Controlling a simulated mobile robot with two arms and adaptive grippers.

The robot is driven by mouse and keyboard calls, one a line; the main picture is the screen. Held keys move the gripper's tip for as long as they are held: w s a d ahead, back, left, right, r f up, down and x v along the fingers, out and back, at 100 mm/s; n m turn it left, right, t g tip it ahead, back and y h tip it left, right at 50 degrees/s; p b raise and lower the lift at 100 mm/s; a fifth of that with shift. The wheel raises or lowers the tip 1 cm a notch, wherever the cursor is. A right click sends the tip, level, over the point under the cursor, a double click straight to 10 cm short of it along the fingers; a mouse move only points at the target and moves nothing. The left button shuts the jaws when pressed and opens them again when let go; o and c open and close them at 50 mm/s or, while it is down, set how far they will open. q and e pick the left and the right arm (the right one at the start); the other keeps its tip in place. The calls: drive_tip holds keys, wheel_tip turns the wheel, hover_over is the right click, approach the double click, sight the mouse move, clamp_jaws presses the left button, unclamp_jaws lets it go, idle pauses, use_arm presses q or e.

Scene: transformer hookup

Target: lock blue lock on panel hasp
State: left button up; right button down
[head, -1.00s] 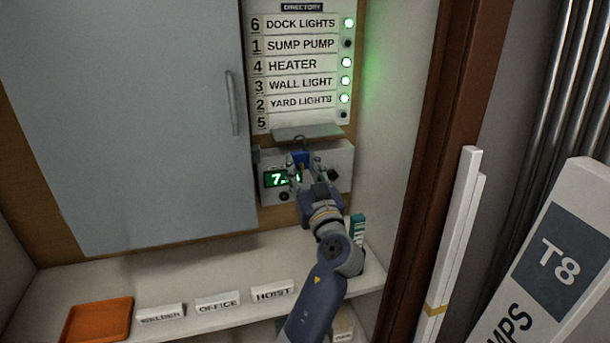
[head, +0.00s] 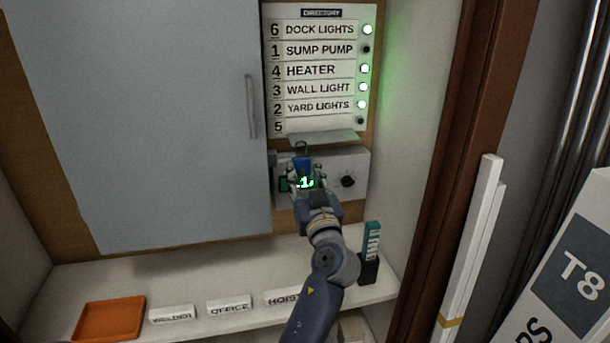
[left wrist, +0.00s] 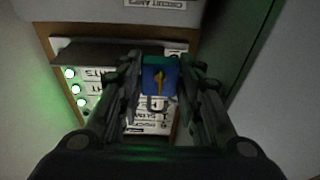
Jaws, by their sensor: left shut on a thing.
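My left gripper (head: 303,180) is shut on the blue lock (head: 302,163), held in front of the small white box with the green display. The lock's dark shackle points up, just below the grey ledge under the directory. In the left wrist view the blue lock (left wrist: 153,84) sits between both fingers of the left gripper (left wrist: 160,80), with a yellow mark on its face and its shackle (left wrist: 156,104) showing. The grey panel door (head: 140,110), with a vertical handle (head: 251,106), is left of the gripper. I cannot make out the hasp clearly. My right gripper is not in view.
The white box (head: 350,165) has a black knob and is partly covered by my gripper. The grey ledge (head: 322,138) juts out above it. A shelf (head: 215,277) below holds an orange tray (head: 108,320), labels and a teal item (head: 372,243). A brown post (head: 445,150) stands at right.

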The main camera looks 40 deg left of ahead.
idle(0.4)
use_arm(q)
drive_tip(key=shift+b, duration=0.35)
idle(0.4)
drive_tip(key=shift+s, duration=0.1)
drive_tip(key=shift+s+a, duration=0.35)
drive_tip(key=shift+a, duration=0.05)
idle(0.7)
drive_tip(key=shift+f+b, duration=0.55)
drive_tip(key=shift+b, duration=0.25)
